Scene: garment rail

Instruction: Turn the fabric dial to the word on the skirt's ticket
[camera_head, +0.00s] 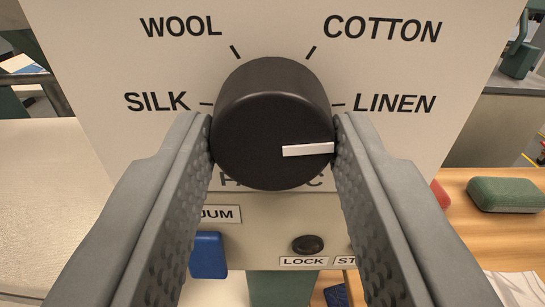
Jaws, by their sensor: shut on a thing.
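The black fabric dial (265,105) sticks out from a pale panel (110,40). Its white pointer mark (308,149) lies nearly level on the face and points right, to the LINEN side. The words SILK (157,101), WOOL (181,27), COTTON (382,29) and LINEN (394,104) stand around the dial, each with a tick. My gripper (273,130) is shut on the dial, one finger at its left side and one at its right. The label below the dial is partly hidden. The skirt and its ticket are not in view.
Below the dial are a blue switch (208,256), a small dark knob (308,244) and a LOCK label (304,261). A pale surface (50,200) lies at left. A green case (507,194) rests on a wooden table (480,242) at right.

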